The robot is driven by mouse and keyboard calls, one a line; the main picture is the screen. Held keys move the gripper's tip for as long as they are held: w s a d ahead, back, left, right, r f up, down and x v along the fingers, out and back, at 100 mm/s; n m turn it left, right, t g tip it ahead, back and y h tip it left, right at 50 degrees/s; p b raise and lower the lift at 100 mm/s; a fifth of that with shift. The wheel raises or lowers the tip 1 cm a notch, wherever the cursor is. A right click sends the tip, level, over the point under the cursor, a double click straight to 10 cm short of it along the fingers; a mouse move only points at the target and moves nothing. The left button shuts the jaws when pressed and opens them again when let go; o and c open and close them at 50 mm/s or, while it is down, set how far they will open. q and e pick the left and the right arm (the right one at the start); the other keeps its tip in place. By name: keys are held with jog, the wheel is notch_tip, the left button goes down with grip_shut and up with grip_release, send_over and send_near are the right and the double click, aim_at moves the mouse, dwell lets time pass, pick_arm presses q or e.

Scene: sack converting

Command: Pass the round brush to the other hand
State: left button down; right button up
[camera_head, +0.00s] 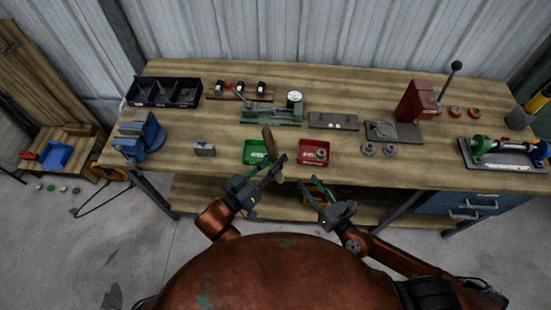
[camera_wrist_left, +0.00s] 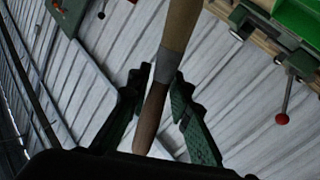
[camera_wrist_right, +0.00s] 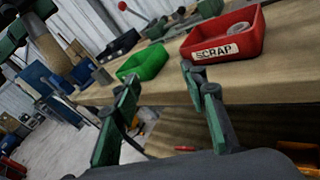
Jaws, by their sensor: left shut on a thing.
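The round brush (camera_head: 268,143) is upright or nearly so, with its wooden handle above the bench's front edge.
A green bin (camera_head: 255,152) and a red bin marked SCRAP (camera_head: 314,153) stand near the bench's front edge. A green machine (camera_head: 270,114) is behind them. A blue vise (camera_head: 140,133) is at left, a red press (camera_head: 415,103) at right. Bare wood (camera_head: 215,172) lies along the front.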

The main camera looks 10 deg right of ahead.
notch_tip(320, 180, down, 18)
jog(key=d+m+g+h, duration=0.3)
jog(key=m+g, duration=0.1)
jog(key=m, duration=0.1)
jog(key=s+d+f+m+g+h, duration=0.2)
jog(key=s+d+f+m, duration=0.2)
jog(key=d+f+m, duration=0.45)
jog(key=s+d+f+m+g+h, duration=0.25)
jog(key=d+f+m, duration=0.3)
jog(key=f, duration=0.65)
jog(key=s+d+f+m+g, duration=0.35)
jog(key=s+f+m, duration=0.55)
jog(key=s+f, duration=0.6)
jog(key=s+a+f+m+g, duration=0.1)
jog(key=s+m, duration=0.3)
jog(key=s, duration=0.6)
jog(key=s+a+f+m+g, duration=0.1)
jog(key=s+a+f+m, duration=0.2)
jog(key=s, duration=0.7)
jog(key=shift+s+a+f+m+g, duration=0.15)
jog(key=shift+s+f+m+g, duration=0.15)
jog(key=shift+m, duration=0.1)
